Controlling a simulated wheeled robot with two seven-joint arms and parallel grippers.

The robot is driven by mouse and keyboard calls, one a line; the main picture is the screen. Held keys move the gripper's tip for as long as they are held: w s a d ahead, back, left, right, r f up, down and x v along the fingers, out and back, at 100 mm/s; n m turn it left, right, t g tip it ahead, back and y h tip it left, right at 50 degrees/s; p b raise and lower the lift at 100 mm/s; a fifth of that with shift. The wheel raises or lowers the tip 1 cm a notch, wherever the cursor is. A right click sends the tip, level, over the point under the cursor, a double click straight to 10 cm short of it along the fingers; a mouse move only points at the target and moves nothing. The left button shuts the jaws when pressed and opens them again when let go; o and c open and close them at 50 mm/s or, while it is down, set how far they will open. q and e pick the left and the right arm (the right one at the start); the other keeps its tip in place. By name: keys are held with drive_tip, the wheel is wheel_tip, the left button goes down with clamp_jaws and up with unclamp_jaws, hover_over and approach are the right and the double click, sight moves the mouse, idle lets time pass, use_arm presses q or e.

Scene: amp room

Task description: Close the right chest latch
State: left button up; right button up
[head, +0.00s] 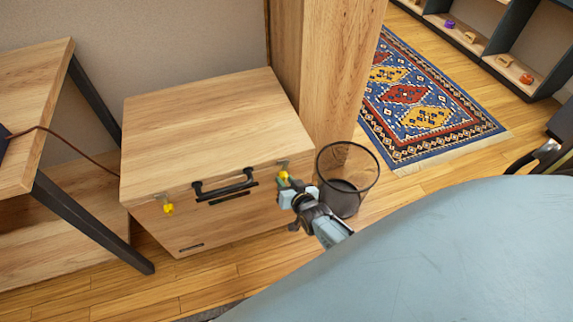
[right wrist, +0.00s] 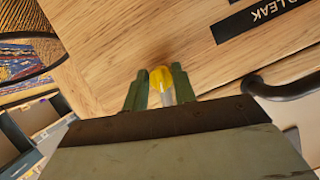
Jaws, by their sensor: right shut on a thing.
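The wooden chest (head: 215,130) stands on the floor with its lid down, with a black handle (head: 224,184) on its front. The right latch (head: 283,176), with a yellow tip, is at the chest's right front, at my right gripper (head: 290,187). In the right wrist view the yellow latch (right wrist: 161,84) sits between the two green fingertips of my right gripper (right wrist: 157,88), which is shut on it. The left latch (head: 168,208), also yellow, hangs at the chest's left front. My fingers partly hide the right latch in the head view. My left gripper is not in view.
A black mesh bin (head: 347,180) stands just right of the chest, close to my right gripper. A wooden table with dark metal legs (head: 95,222) is at the left. A wooden post (head: 335,70) rises behind the chest. A patterned rug (head: 425,110) lies at the back right.

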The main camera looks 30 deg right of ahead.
drive_tip(key=shift+n+h, duration=0.3)
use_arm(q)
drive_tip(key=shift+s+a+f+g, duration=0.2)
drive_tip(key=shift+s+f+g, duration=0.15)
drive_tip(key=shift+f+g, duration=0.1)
use_arm(e)
drive_tip(key=shift+n+h, duration=0.4)
drive_tip(key=shift+n, duration=0.3)
drive_tip(key=o, duration=1)
drive_tip(key=shift+s+r, duration=0.1)
